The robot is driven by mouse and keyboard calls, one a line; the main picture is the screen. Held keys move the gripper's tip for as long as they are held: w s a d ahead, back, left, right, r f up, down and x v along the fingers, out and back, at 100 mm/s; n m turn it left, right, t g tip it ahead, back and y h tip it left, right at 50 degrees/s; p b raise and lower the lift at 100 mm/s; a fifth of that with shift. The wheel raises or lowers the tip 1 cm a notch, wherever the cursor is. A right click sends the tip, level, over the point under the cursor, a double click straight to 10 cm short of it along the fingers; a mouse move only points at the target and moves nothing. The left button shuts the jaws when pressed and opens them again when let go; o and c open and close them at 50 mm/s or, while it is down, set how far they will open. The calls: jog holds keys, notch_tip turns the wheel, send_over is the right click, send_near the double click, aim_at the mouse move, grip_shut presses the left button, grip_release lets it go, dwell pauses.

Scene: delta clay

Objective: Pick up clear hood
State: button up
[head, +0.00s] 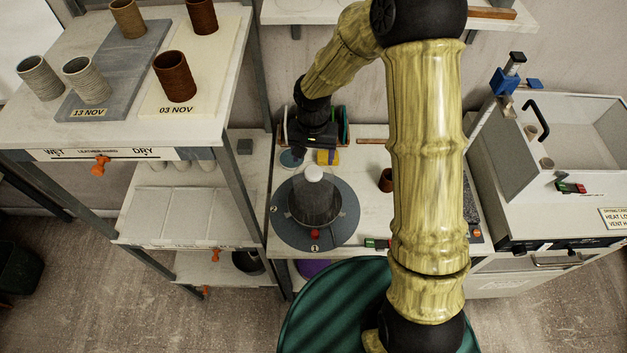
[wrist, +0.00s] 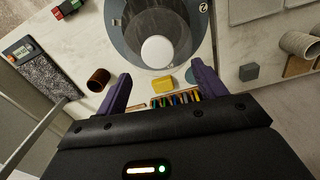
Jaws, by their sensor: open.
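The clear hood (head: 318,203) is a see-through dome with a white round knob on top. It stands upright on a dark grey round board (head: 283,226) marked with numbers. In the wrist view the hood (wrist: 150,22) is at the top, with its white knob (wrist: 157,51) toward my gripper. My gripper (wrist: 161,70) is open and empty, its two purple fingers apart, with the knob showing beyond the tips. In the head view my gripper (head: 311,148) is behind the hood, apart from it; its fingertips are hard to make out. What the hood covers is unclear.
A yellow sponge (head: 328,157) and a rack of coloured tools (wrist: 176,98) are behind the board. A brown cup (head: 385,180) stands to its right. A shelf with several cups (head: 175,77) is at left, and a grey open-topped box (head: 570,135) at right.

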aim_at(314, 170)
jog(key=shift+f, duration=0.1)
jog(key=f+p, duration=0.1)
jog(key=f, duration=0.1)
jog(key=f+p, duration=0.1)
jog(key=f, duration=0.1)
jog(key=shift+s+p, duration=0.2)
jog(key=shift+p, duration=0.1)
jog(key=shift+f, duration=0.6)
jog(key=c, duration=1.4)
jog(key=shift+w+r, duration=0.1)
jog(key=shift+r, duration=0.1)
notch_tip(314, 170, up, 10)
jog(key=b, duration=0.3)
jog(key=shift+f, duration=0.15)
jog(key=shift+d, duration=0.1)
